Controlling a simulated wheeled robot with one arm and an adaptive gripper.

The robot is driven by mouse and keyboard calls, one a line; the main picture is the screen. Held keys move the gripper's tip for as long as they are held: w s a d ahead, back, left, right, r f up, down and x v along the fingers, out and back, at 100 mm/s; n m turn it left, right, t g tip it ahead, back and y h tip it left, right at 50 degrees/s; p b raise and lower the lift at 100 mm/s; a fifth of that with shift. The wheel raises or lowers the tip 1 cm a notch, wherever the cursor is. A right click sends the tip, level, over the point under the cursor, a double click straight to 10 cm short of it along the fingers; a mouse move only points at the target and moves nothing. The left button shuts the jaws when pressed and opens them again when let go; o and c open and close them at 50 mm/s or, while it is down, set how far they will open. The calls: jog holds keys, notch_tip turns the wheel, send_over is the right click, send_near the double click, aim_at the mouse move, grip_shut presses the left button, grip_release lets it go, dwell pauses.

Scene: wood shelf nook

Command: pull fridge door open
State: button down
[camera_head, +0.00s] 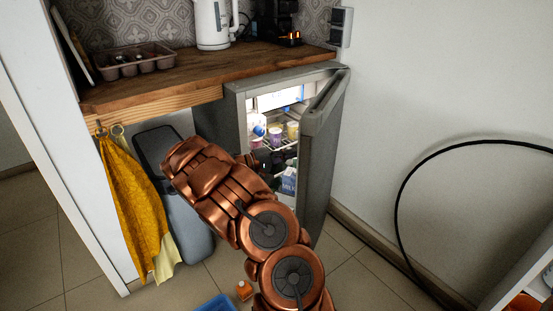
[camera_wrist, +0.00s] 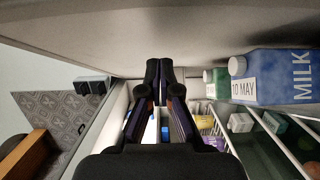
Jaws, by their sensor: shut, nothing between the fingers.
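The fridge (camera_head: 233,112) stands under the wooden counter with its grey door (camera_head: 322,150) swung well open to the right. The lit inside shows cups and cartons. My gripper (camera_head: 273,160) is at the fridge opening, left of the door, partly hidden by my copper arm. In the wrist view my gripper (camera_wrist: 159,68) is shut, with its dark fingertips together and nothing between them. A broad grey surface, apparently the door's inner side (camera_wrist: 150,30), runs along the top of that view, close to the fingertips. Contact cannot be told.
A milk carton (camera_wrist: 272,78) and wire shelves (camera_wrist: 235,112) are close right of my gripper in the wrist view. A grey bin (camera_head: 190,235) and yellow cloth (camera_head: 135,205) are left of the fridge. A black hose (camera_head: 398,205) loops at right. Floor tiles (camera_head: 345,262) show beyond the door.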

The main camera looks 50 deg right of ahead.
aim_at(298, 157)
jog(key=shift+s+d+b, duration=0.15)
jog(key=shift+s+d, duration=0.05)
jog(key=shift+s, duration=0.55)
jog(key=shift+s+d+b, duration=0.15)
jog(key=shift+s+d, duration=0.05)
jog(key=shift+s, duration=0.55)
